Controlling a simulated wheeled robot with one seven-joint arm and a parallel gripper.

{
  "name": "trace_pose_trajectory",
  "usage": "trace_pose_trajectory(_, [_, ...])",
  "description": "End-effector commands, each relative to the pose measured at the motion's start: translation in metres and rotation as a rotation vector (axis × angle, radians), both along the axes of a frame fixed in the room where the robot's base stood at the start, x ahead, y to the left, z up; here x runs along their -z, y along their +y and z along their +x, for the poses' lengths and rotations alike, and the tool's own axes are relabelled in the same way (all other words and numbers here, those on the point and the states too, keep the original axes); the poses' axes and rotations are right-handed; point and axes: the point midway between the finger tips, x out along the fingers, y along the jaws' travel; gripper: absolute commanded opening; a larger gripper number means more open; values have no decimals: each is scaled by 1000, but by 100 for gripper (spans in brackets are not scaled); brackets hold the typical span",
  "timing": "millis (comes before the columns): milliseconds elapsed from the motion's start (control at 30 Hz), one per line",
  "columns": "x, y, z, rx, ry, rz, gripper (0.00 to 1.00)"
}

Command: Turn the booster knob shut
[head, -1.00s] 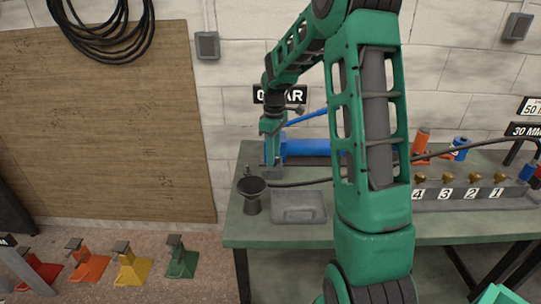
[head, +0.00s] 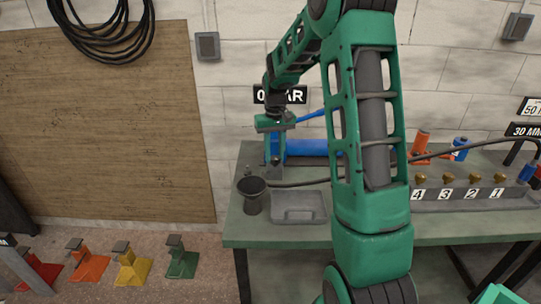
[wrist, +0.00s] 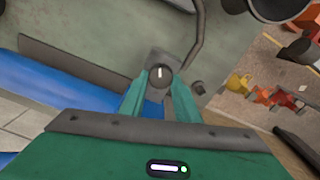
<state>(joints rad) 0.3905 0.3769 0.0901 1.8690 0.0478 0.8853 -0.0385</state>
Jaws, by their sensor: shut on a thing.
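In the wrist view the booster knob (wrist: 161,75) is a small dark round cap with a short white mark that runs nearly straight up the picture. It sits on a grey block (wrist: 160,57). My gripper (wrist: 160,88) is shut on the knob, with one green finger at each side. It also shows in the head view (head: 275,155), low over the left back part of the bench, where it hides the knob. A blue cylinder (head: 308,147) lies right beside it, with a blue lever above.
A dark funnel-like cup (head: 252,187) and a grey tray (head: 298,217) stand in front on the green bench (head: 275,237). A dark hose (head: 305,183) runs across the bench. A sign (head: 295,96) ending in "AR" hangs behind, partly hidden. Brass knobs (head: 447,179) stand at right.

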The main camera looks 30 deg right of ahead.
Motion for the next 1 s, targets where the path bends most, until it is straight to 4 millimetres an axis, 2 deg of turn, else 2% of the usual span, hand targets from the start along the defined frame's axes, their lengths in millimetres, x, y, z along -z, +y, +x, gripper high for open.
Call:
trace_pose_trajectory(500, [-2,1,2,400,-8,1,7])
trace_pose_trajectory(1000, [-2,2,3,520,-9,3,7])
